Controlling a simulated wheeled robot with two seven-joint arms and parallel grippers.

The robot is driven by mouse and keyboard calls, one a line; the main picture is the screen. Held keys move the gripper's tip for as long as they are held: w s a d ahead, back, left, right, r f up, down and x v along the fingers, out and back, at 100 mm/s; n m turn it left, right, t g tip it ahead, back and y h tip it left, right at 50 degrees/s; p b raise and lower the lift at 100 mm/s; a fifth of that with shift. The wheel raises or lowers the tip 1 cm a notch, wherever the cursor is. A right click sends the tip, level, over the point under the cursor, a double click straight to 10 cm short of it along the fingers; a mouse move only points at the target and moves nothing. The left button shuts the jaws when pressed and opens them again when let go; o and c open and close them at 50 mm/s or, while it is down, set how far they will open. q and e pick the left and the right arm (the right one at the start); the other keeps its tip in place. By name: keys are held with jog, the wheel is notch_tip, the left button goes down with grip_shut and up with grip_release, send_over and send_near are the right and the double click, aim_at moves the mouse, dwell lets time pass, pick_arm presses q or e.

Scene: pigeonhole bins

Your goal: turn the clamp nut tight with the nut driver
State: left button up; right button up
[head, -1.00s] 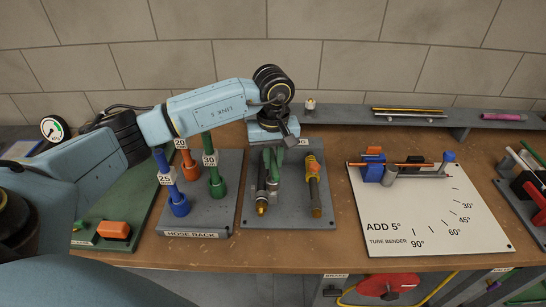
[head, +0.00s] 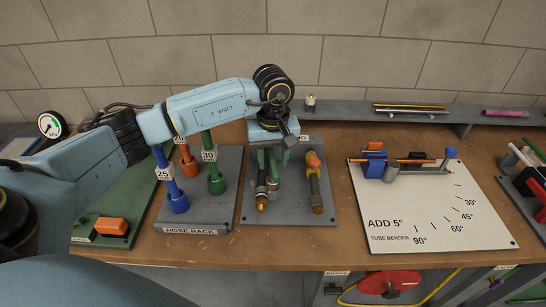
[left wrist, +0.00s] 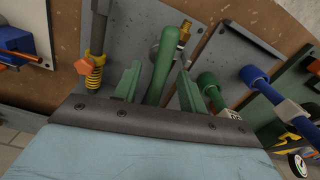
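My left gripper (head: 272,160) is over the back of the middle grey plate (head: 290,218). In the left wrist view its two green fingers (left wrist: 158,82) stand apart, with a green curved, hose-like piece (left wrist: 160,70) between them and a gap on each side. A silver ring (left wrist: 155,50) and a dark fitting with a brass tip (left wrist: 182,35) are just beyond; the fitting also shows in the head view (head: 262,192). Beside them is a dark rod with a yellow ribbed part and orange hex collar (head: 314,172). I cannot tell which piece is the nut driver or clamp nut.
The hose rack (head: 225,215), with blue, orange and green uprights, stands close on the left. The white tube bender board (head: 400,215) is to the right. A raised grey shelf (head: 350,115) runs along the back. Bare bench lies between plate and board.

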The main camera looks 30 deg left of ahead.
pick_arm(q)
jog(key=shift+r+p, duration=1.35)
jog(key=shift+r, duration=1.15)
notch_tip(320, 180, up, 13)
jog(key=b, duration=0.1)
jog(key=shift+r+b, duration=0.2)
jog(key=shift+b, duration=0.1)
